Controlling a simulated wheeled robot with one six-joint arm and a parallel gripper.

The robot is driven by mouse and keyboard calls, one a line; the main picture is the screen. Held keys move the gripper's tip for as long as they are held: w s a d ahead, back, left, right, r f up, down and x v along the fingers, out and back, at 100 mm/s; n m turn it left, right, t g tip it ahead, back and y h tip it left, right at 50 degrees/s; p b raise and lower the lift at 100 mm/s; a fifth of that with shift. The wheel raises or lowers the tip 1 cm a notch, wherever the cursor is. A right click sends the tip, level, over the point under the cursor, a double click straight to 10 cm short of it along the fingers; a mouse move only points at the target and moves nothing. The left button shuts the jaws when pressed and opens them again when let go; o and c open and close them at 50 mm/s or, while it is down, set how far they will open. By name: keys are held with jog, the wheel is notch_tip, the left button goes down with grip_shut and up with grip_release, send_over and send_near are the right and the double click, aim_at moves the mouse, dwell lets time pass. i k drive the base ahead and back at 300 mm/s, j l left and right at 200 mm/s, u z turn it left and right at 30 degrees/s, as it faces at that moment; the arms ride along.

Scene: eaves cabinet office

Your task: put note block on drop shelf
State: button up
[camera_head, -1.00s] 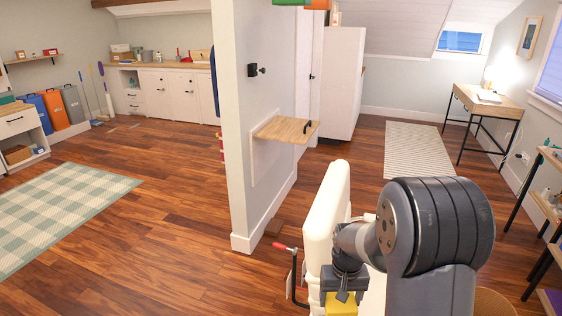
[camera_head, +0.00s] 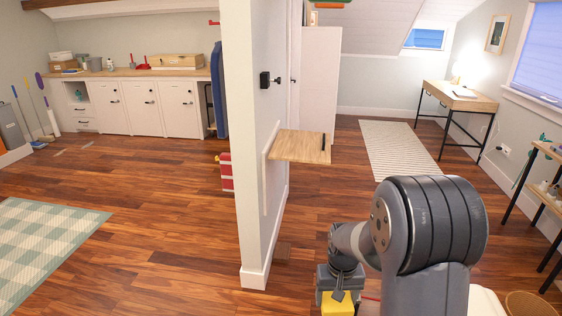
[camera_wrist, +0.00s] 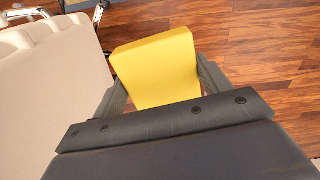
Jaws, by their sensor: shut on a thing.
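The note block is a yellow block (camera_wrist: 158,68) held between the fingers of my gripper (camera_wrist: 163,85) in the wrist view. In the head view, the yellow block (camera_head: 338,303) shows at the bottom edge, below my gripper (camera_head: 339,294). My gripper is shut on it. The drop shelf (camera_head: 298,146) is a small wooden board on the side of the white partition wall, with a dark upright piece near its right end. My gripper is in front of the shelf, nearer the camera, and apart from it.
The white partition wall (camera_head: 262,200) stands left of my arm, its end close to the shelf. A cream padded thing (camera_wrist: 45,85) lies left of the block in the wrist view. A desk (camera_head: 458,97) stands at the back right.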

aim_at(299, 143)
jog(key=i+j+z, duration=0.35)
jog(key=i+j, duration=0.9)
jog(key=i, duration=0.15)
